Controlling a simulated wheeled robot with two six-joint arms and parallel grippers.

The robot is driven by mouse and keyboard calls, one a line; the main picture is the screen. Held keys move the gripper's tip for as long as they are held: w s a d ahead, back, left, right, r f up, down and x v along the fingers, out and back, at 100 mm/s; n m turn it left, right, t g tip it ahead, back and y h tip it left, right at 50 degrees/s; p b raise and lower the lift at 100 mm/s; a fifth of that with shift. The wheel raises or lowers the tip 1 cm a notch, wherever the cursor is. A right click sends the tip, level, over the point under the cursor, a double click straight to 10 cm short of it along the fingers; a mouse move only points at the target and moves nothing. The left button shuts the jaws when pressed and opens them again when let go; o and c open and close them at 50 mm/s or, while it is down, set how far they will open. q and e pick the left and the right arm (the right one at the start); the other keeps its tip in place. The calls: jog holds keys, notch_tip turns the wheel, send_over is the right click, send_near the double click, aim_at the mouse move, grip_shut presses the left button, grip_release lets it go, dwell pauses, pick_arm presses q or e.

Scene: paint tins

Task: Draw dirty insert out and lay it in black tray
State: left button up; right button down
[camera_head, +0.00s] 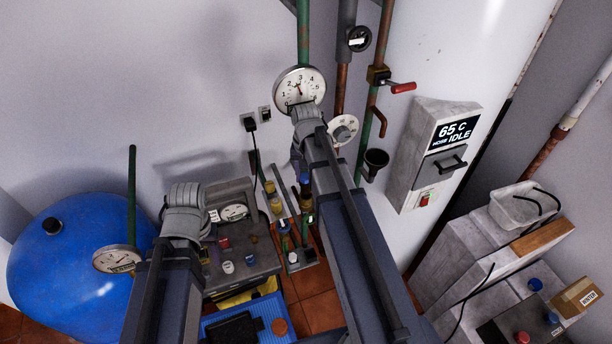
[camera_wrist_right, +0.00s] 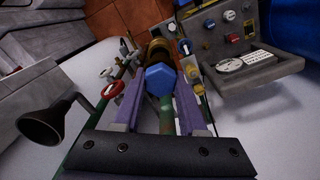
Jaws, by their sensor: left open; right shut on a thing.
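My right gripper (camera_wrist_right: 161,87) is shut on a piece with a blue hexagonal cap (camera_wrist_right: 160,78), which looks like the insert. Brass and dark parts (camera_wrist_right: 157,47) show beyond the cap. I cannot tell whether it is still seated in the pipework. In the head view, blue also shows by the right gripper (camera_head: 303,178), below the wrist and partly behind my forearm. My left gripper (camera_head: 184,238) is open over the left side, its fingers mostly hidden by my own arm. A black, tray-like item (camera_head: 231,329) lies on a blue mat or tray (camera_head: 270,308) at the bottom.
A grey panel (camera_head: 262,258) with a gauge and knobs stands between my arms. Upright pipes, a large gauge (camera_head: 299,85) and a black funnel (camera_head: 376,160) are close to the right gripper. A blue tank (camera_head: 70,275) fills the left. Red floor tiles (camera_head: 318,310) are bare.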

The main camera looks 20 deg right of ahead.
aim_at(306, 176)
pick_arm(q)
jog(key=shift+r, duration=0.15)
pick_arm(e)
jog(key=shift+r, duration=0.1)
notch_tip(306, 176, up, 4)
jog(key=p, duration=0.4)
pick_arm(q)
notch_tip(306, 176, up, 4)
jog(key=shift+f, duration=0.15)
jog(key=shift+s, duration=0.1)
pick_arm(e)
jog(key=shift+s, duration=0.1)
